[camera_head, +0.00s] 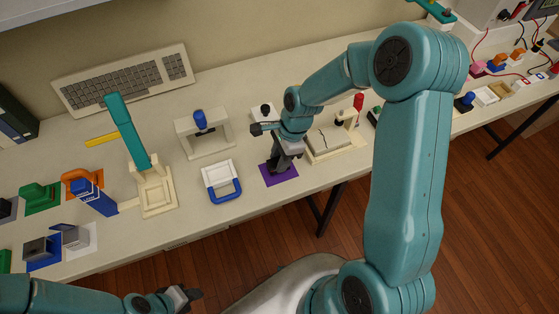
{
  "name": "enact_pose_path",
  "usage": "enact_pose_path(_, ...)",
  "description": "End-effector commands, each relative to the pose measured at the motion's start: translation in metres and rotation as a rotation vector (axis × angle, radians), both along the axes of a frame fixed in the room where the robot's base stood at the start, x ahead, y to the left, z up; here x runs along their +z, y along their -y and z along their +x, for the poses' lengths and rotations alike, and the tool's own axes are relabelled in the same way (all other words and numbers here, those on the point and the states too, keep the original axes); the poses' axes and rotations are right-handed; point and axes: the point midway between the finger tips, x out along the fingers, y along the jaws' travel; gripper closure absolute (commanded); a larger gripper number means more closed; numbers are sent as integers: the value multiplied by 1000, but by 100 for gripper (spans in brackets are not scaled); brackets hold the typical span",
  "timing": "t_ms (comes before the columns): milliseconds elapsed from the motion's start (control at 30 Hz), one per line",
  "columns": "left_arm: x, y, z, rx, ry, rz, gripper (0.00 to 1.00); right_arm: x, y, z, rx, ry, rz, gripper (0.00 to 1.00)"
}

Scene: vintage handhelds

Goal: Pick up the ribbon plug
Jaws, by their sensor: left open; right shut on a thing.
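My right gripper (279,163) points down at a purple mat (287,178) near the table's front edge. It is shut on a small dark piece at the mat, most likely the ribbon plug. The fingers and wrist hide most of this piece, so its shape and whether it still touches the mat cannot be told. My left gripper (189,296) is low at the bottom of the view, in front of the table's edge. It is open and empty, away from the objects.
A white frame with a blue handle (222,181) lies left of the purple mat. A cream stand with a blue knob (201,131) is behind it. A cream fixture (330,143) stands close on the right. A teal-levered press (128,132) and keyboard (124,78) are further left.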

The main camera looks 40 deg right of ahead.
Motion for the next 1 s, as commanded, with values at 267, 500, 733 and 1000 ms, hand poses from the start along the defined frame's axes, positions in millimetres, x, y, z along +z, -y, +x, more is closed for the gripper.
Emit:
enact_pose_path(267, -3, 0, 0, 0, 0, 0, 57, 80, 0, 2, 0, 12, -3, 95)
enact_pose_path(500, -2, 0, 0, 0, 0, 0, 57, 148, 0, 1, 1, 9, -1, 95)
enact_pose_path(733, -2, 0, 0, 0, 0, 0, 57, 180, 0, 1, 0, 3, 0, 95)
enact_pose_path(1000, -1, 0, 0, 0, 0, 0, 57, 186, 0, 0, 1, 1, 0, 95)
